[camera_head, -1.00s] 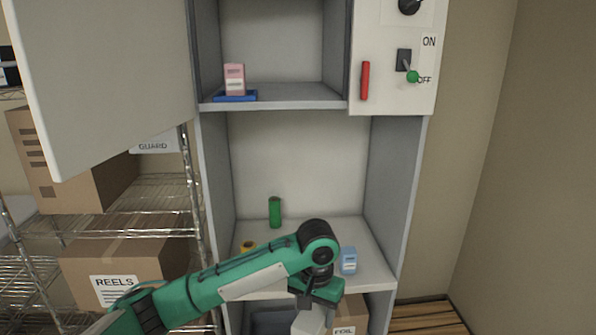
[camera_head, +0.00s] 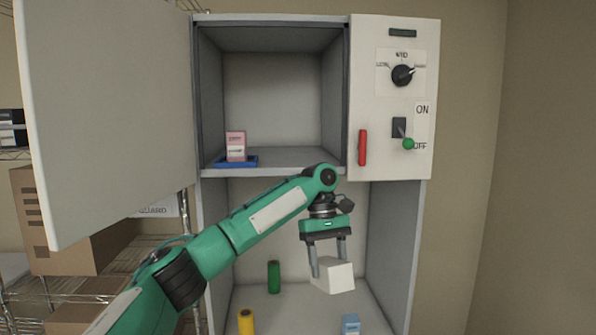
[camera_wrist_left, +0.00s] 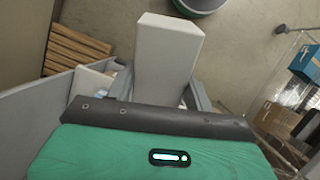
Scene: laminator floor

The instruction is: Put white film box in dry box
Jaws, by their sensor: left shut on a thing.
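My left gripper (camera_head: 328,264) is shut on the white film box (camera_head: 336,277) and holds it in the air in front of the cabinet's middle bay. The box is plain white and slightly tilted. It also shows in the left wrist view (camera_wrist_left: 168,50), between the two fingers. The dry box (camera_head: 270,95) is the upper compartment of the grey cabinet, with its door (camera_head: 110,110) swung open to the left. Inside it, a pink box (camera_head: 235,145) stands on a blue tray (camera_head: 248,161) at the left. My right gripper is not in view.
The dry box floor right of the blue tray is clear. A control panel with a dial (camera_head: 402,75), a green-tipped switch (camera_head: 408,143) and a red handle (camera_head: 362,147) is at the right.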

